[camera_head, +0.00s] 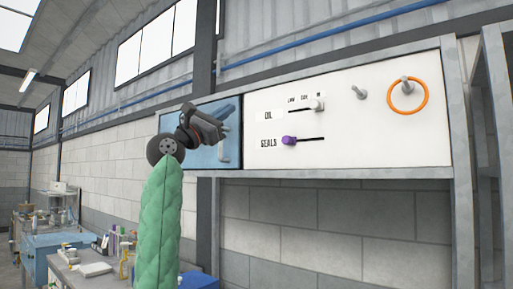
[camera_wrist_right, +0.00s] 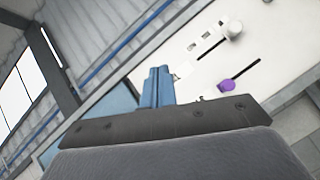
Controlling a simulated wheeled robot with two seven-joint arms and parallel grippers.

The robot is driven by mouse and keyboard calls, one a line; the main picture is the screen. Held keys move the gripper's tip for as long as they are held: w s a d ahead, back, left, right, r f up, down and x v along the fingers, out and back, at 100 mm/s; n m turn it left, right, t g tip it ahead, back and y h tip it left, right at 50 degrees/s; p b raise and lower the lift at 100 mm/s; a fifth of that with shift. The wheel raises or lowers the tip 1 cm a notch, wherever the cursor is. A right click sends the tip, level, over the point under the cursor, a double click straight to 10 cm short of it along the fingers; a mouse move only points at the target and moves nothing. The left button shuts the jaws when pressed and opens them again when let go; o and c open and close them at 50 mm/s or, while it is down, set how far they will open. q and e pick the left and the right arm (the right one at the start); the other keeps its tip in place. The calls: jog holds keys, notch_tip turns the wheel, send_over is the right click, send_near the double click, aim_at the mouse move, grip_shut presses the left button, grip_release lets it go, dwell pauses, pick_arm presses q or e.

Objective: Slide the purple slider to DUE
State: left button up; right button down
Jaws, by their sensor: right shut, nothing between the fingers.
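The purple slider (camera_head: 289,140) is a round knob at the left end of a dark horizontal slot in the SEALS row of a white wall panel (camera_head: 400,135). It also shows in the right wrist view (camera_wrist_right: 227,86), right of my fingers. My right gripper (camera_head: 226,112) is left of the white panel, in front of a blue panel, apart from the slider. In the right wrist view its blue fingers (camera_wrist_right: 158,88) are together with nothing between them. I cannot read a DUE label; the wrist hides part of the SEALS row there. My left gripper is out of view.
A white knob (camera_head: 317,105) sits at the right end of the OIL slot above. Two pegs stick out at the upper right, one with an orange ring (camera_head: 408,96). A blue panel (camera_head: 200,152) adjoins on the left. A grey post (camera_head: 464,165) stands at the right.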

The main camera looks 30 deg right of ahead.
aim_at(288, 140)
jog(key=w+d+f+m+y, duration=0.2)
jog(key=d+f+m+y, duration=0.2)
jog(key=f+m+y, duration=0.45)
jog(key=shift+n+h, duration=0.65)
jog(key=shift+h, duration=0.3)
jog(key=p+x, duration=0.1)
jog(key=x, duration=0.2)
jog(key=p+x, duration=0.2)
jog(key=x, duration=0.1)
jog(key=f+p+x, duration=0.1)
jog(key=p+x, duration=0.1)
jog(key=x, duration=0.1)
jog(key=shift+d, duration=0.4)
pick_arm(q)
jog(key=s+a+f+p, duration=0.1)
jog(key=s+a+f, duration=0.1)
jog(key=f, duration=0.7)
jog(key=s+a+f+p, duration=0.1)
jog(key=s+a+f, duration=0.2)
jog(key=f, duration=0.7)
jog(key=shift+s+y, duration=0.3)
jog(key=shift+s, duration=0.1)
pick_arm(e)
jog(key=shift+s+d+r, duration=0.15)
jog(key=shift+s+d, duration=0.05)
jog(key=shift+s, duration=0.4)
jog(key=shift+s+d+r, duration=0.15)
jog(key=shift+s, duration=0.5)
jog(key=shift+s+d+r, duration=0.2)
jog(key=shift+s, duration=0.4)
